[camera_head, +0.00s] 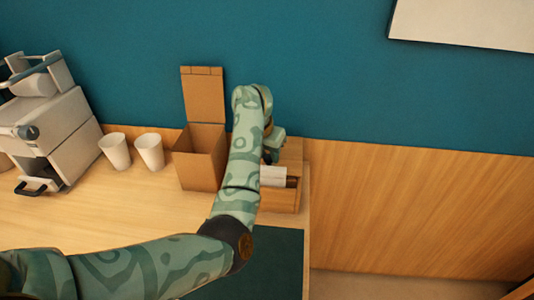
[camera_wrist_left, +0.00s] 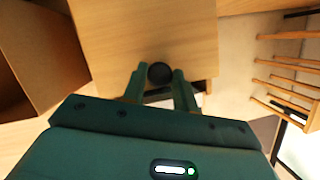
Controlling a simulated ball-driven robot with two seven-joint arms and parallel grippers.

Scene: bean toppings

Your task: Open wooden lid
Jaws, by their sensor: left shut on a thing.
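My left gripper (camera_wrist_left: 160,86) is shut on the round black knob (camera_wrist_left: 160,72) of the wooden lid (camera_wrist_left: 145,35), one finger on each side of the knob. The lid is a plain light-wood panel filling the upper middle of the left wrist view. In the head view my left arm reaches over the counter, and the gripper (camera_head: 272,150) is at the wooden box (camera_head: 283,201), partly hidden by my arm. A white item shows at the box. How far the lid is lifted is hard to tell. My right gripper is not in view.
An open cardboard box (camera_head: 198,172) with its flap up stands just left of the wooden box. Two white cups (camera_head: 150,151) and a grey-white machine (camera_head: 55,135) stand further left. A dark green mat (camera_head: 270,265) lies in front. The counter's right edge is close by.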

